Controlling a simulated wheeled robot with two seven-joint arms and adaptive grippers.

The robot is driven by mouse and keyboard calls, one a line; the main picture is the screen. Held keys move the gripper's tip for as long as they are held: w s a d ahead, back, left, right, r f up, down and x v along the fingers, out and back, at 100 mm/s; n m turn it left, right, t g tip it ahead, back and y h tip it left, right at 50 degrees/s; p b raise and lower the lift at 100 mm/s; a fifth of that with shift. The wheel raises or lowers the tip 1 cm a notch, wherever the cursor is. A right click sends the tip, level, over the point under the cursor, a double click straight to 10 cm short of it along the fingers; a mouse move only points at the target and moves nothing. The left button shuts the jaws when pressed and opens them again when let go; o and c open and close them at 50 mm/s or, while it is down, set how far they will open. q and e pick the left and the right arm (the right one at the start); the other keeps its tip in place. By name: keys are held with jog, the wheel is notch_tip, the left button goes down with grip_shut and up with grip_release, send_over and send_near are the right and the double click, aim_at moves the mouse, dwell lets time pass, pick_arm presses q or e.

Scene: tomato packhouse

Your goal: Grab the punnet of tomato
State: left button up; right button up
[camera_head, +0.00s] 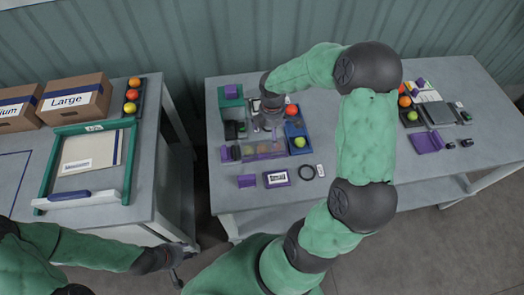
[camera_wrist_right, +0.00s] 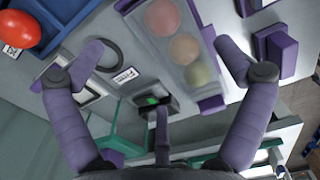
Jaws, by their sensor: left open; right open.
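In the right wrist view a clear punnet (camera_wrist_right: 195,78) holds a row of three tomatoes, from pinkish red to orange to pale green. My right gripper (camera_wrist_right: 158,50) has its two purple fingers spread wide. The punnet shows between them, closer to the right-hand finger; I cannot tell the height gap. In the head view my right gripper (camera_head: 270,112) is over the middle table, and its arm hides part of the layout. My left gripper (camera_head: 168,258) is open and empty at the lower left, away from the table.
A red tomato shows in the wrist view (camera_wrist_right: 25,28). The left table holds cardboard boxes (camera_head: 75,97) and a green-framed tray (camera_head: 48,175).

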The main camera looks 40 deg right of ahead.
aim_at(270, 141)
notch_tip(270, 141, down, 7)
jog(key=shift+s+a+r+b, duration=0.1)
jog(key=shift+s+r+b, duration=0.1)
jog(key=shift+b, duration=0.9)
jog(key=c, duration=1.3)
